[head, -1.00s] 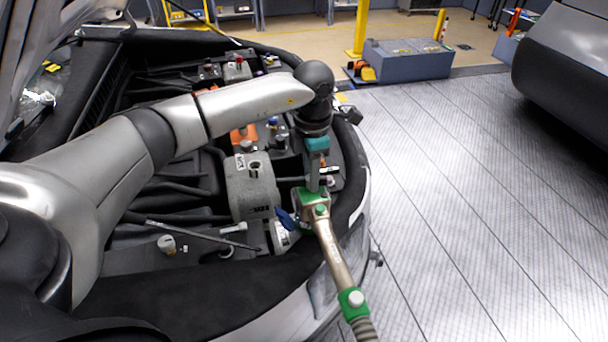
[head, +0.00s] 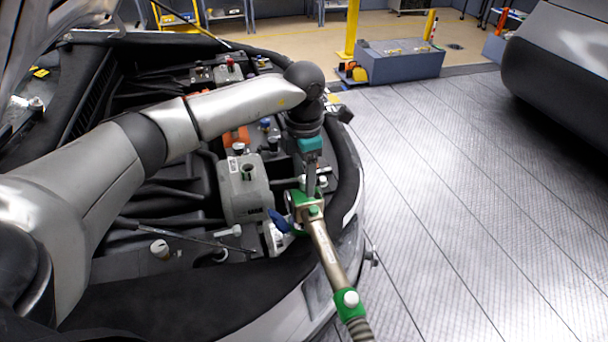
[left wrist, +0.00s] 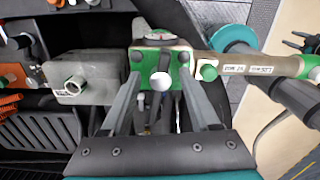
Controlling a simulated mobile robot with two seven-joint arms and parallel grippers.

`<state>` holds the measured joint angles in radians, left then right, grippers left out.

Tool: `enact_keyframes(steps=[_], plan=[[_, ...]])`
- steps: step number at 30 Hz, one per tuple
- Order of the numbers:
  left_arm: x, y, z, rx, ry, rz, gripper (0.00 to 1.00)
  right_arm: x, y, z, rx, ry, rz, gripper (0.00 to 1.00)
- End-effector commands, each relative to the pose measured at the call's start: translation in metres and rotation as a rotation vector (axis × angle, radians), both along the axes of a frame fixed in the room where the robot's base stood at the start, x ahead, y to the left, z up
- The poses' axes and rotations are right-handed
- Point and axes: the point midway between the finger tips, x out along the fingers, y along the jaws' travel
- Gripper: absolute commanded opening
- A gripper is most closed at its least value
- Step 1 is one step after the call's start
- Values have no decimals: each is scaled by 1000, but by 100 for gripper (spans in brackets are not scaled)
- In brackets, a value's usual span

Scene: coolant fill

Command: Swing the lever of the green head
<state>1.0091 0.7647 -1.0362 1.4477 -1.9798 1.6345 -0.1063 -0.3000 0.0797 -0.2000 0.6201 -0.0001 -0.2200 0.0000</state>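The green head (head: 305,203) sits at the front right of the engine bay, with a metal tube and hose running from it toward the bottom right. A blue lever-like piece (head: 278,221) sticks out at its left side. My left gripper (head: 310,192) points down at the green head from above. In the left wrist view, its two grey fingers (left wrist: 161,76) stand apart, one on each side of the green head (left wrist: 173,58) and its white knob (left wrist: 160,82). Whether the fingertips touch the green head cannot be told. My right gripper is not in view.
A grey reservoir (head: 243,188) with an open neck stands just left of the green head. A thin dark rod (head: 190,236) lies across the bay's front. The car's black front edge (head: 345,170) curves close on the right.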

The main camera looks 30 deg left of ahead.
Motion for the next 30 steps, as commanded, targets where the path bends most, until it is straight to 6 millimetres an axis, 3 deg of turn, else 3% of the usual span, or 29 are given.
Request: enact_keyframes(steps=[7,11,24,30], plan=[[0,0,2,1,1,-1,62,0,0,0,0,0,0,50],[0,0,15,-1,-2,-2,62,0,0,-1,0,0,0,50],[1,0,115,0,-4,0,62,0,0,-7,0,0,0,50],[0,-1,144,0,-2,-1,62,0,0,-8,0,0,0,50]])
